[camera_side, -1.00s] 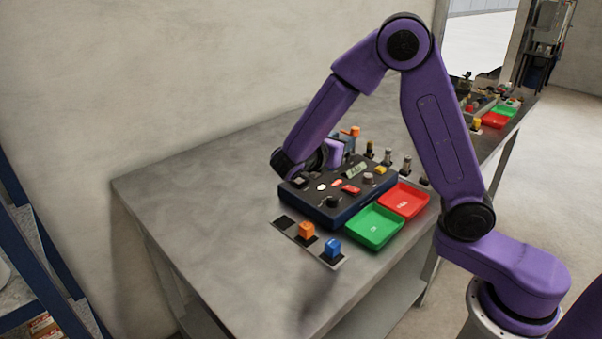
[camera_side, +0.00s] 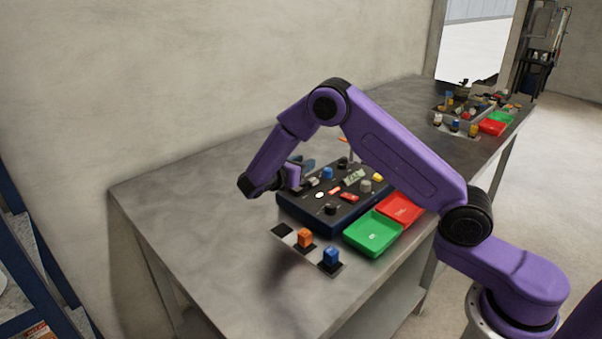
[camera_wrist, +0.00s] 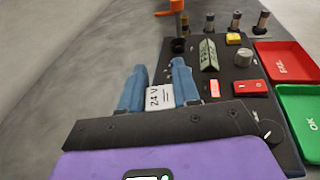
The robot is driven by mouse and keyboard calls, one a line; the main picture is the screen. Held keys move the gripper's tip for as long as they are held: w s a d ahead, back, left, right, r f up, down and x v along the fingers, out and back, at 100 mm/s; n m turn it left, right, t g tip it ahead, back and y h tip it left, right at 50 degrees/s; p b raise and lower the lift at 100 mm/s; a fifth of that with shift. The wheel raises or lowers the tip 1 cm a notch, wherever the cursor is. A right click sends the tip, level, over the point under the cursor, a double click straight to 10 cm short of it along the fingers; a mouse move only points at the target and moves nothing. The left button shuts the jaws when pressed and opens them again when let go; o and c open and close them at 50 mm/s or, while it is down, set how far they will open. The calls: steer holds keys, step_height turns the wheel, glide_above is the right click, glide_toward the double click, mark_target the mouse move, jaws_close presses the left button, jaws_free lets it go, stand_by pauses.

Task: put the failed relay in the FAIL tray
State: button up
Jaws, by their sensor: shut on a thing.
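My gripper (camera_side: 314,174) is above the far left part of the dark test box (camera_side: 345,212). In the wrist view its blue-grey fingers are shut on a white block marked "24 V" (camera_wrist: 159,97), which I take to be the relay. The block appears raised off the box, though the gap below it is hidden. No mark of failure can be read on it. The red FAIL tray (camera_side: 403,208) lies right of the box and also shows in the wrist view (camera_wrist: 288,62). It looks empty.
The green OK tray (camera_side: 372,236) adjoins the red one. A strip in front holds an orange block (camera_side: 305,238), a blue block (camera_side: 330,257) and a bare dark square. Small posts (camera_wrist: 235,20) and an orange-topped part (camera_wrist: 177,18) stand behind the box. The left bench is clear.

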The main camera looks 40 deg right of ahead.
steer(key=shift+w+f, duration=0.1)
steer(key=shift+f, duration=1.3)
steer(key=shift+f, duration=0.2)
